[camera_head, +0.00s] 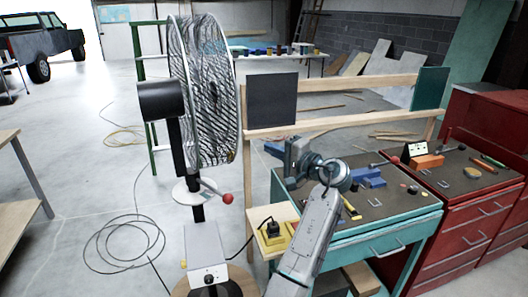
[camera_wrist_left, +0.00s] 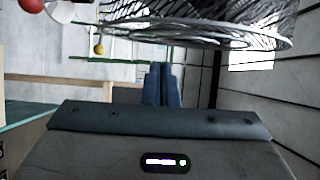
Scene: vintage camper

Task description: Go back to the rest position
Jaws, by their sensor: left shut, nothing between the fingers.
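My left gripper (camera_head: 273,149) is in the head view, at the end of my arm that rises from the bottom middle. It is in the air by the back left corner of the teal tool cart, to the right of the fan. In the left wrist view its two blue-grey fingers (camera_wrist_left: 161,85) lie together with nothing between them. My right gripper is in neither view.
A large pedestal fan (camera_head: 205,90) stands left of the gripper; its wire cage (camera_wrist_left: 200,35) spans the top of the wrist view. The teal cart (camera_head: 375,238) bears tools. A red cart (camera_head: 470,215) stands at right. A cable (camera_head: 125,243) lies on the floor.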

